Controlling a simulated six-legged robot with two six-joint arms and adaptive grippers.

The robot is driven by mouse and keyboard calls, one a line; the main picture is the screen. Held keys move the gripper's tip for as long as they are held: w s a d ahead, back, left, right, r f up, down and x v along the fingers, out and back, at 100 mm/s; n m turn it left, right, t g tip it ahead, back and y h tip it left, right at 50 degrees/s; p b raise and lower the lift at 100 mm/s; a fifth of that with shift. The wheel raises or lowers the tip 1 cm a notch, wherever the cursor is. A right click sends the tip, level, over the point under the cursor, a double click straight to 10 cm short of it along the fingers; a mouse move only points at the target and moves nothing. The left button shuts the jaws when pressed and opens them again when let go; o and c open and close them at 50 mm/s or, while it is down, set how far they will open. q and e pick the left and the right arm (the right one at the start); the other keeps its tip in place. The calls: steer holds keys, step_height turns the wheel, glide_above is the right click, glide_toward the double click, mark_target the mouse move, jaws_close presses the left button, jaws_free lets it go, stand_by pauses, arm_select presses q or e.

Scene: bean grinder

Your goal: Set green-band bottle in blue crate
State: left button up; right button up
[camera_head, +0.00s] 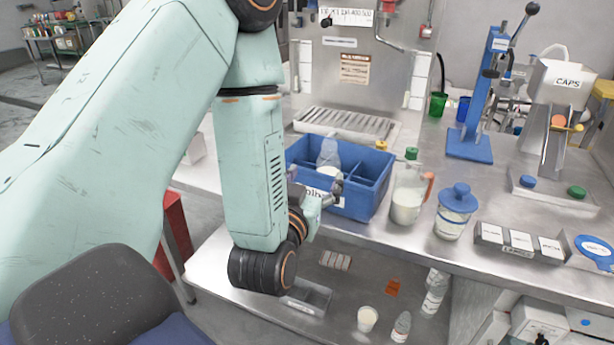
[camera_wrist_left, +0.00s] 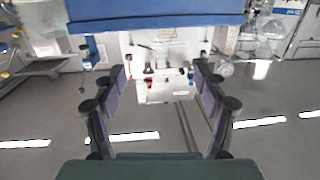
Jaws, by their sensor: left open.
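The blue crate (camera_head: 372,200) stands on the steel counter, with inner dividers and a white label on its front. A clear bottle (camera_head: 328,152) with pale contents stands upright in one of its compartments; I cannot make out a green band on it. My left gripper (camera_head: 328,195) is at the crate's front wall, partly hidden by its wrist, and holds nothing. In the left wrist view its two fingers (camera_wrist_left: 160,75) are spread with nothing between them, and a blue wall (camera_wrist_left: 160,18) runs across the top. My right gripper is not in view.
A clear jug (camera_head: 407,205) with an orange handle stands right of the crate, then a blue-lidded jar (camera_head: 454,215). A small bottle (camera_head: 435,293) and a white cup (camera_head: 367,318) stand on the lower shelf. A blue press (camera_head: 470,145) stands further back.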

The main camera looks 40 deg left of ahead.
arm_select(q)
steer(key=s+d+f+m+g+h, duration=0.1)
steer(key=s+d+f+g+h, duration=0.25)
steer(key=f, duration=0.65)
steer(key=s+d+f+m+g+h, duration=0.15)
steer(key=s+f+g, duration=0.35)
steer(key=f, duration=0.5)
steer(key=s+d+f+g, duration=0.2)
steer(key=s+f+g, duration=0.2)
steer(key=s, duration=0.6)
steer(key=s+d+f+g, duration=0.2)
steer(key=s+f+g, duration=0.2)
steer(key=s, duration=0.6)
step_height(320, 180, down, 2)
steer(key=shift+d+f+m+h, duration=0.2)
steer(key=shift+f+m+h, duration=0.05)
steer(key=shift+m+h, duration=0.2)
steer(key=shift+s, duration=0.1)
